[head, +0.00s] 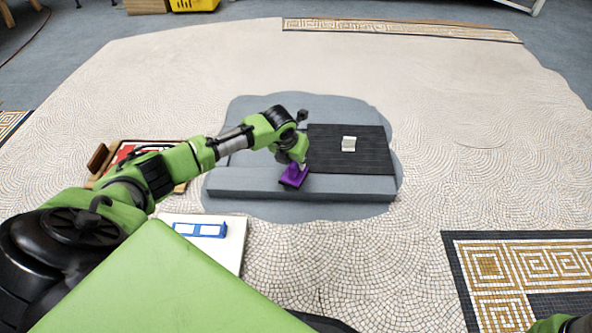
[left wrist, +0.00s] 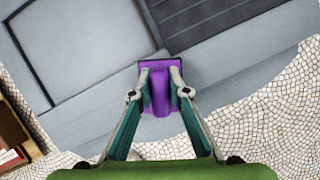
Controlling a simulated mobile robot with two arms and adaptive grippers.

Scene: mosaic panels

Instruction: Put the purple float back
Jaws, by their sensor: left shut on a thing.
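The purple float (head: 292,177) is at the front of the grey slab, under the end of my left arm. My left gripper (left wrist: 160,85) is shut on the float's raised handle, one finger on each side; the float (left wrist: 160,103) also shows in the left wrist view. The float is over the slab's front ledge (head: 350,187); I cannot tell whether it touches it. A white base with a blue frame (head: 208,230) lies on the floor nearer to me, left of the float. My right gripper is not in view; only a bit of green and black shows at the bottom right corner.
A dark ribbed panel (head: 365,163) with a small pale block (head: 348,144) on it lies right of the float. A wooden tray (head: 178,188) with red contents is partly behind my left arm. Mosaic floor (head: 460,130) to the right is clear.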

